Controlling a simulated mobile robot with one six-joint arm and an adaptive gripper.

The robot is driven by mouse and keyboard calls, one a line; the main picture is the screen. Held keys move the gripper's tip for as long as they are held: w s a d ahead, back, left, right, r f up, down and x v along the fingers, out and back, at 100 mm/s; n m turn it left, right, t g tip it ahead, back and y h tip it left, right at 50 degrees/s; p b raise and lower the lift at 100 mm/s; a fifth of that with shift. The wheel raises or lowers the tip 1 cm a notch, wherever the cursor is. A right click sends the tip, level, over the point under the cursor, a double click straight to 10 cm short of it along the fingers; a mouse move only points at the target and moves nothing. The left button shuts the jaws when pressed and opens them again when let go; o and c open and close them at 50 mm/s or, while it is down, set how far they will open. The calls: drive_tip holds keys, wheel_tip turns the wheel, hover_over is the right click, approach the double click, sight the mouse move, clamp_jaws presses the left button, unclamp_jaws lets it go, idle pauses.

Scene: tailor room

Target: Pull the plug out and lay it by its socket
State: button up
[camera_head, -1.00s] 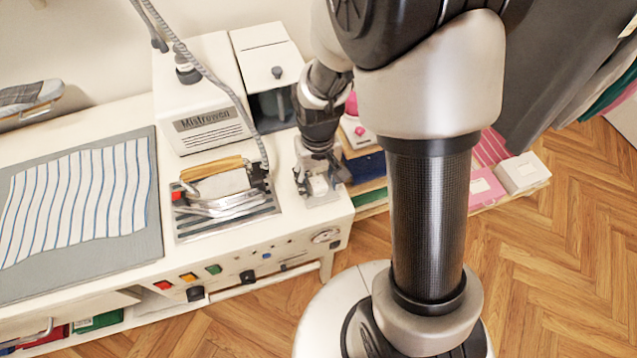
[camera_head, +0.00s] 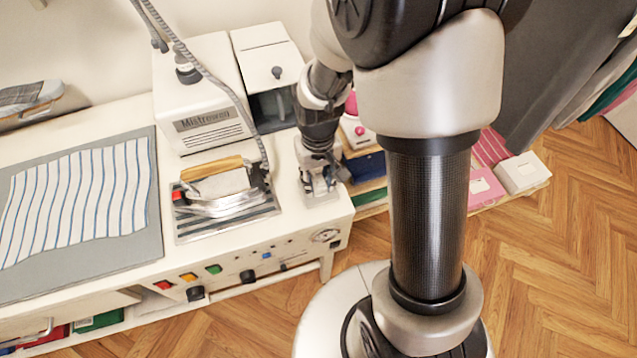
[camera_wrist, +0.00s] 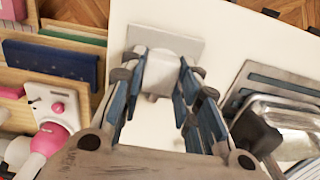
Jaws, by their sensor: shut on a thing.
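My gripper (camera_wrist: 158,80) is shut on the plug (camera_wrist: 158,72), a pale, blocky piece between the fingertips in the wrist view. Just beyond it, a flat grey socket plate (camera_wrist: 180,45) lies on the white table top. The plug appears to be against the plate; whether its pins are in the socket is hidden. In the head view my gripper (camera_head: 320,184) is low over the right end of the table, to the right of the iron, and its fingers largely hide the plug and socket.
The iron (camera_head: 217,184) rests on a metal stand left of my gripper. Behind it is the white Mistrowen steam unit (camera_head: 203,125) with a hanging hose. Striped cloth (camera_head: 80,200) lies on a grey pad. Right of the table are a pink-and-white device (camera_wrist: 52,108) and a blue item (camera_wrist: 50,62).

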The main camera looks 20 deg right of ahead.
sight(318, 183)
clamp_jaws()
drive_tip(key=shift+r, duration=0.15)
drive_tip(key=shift+r+p, duration=2.55)
drive_tip(key=shift+r, duration=0.35)
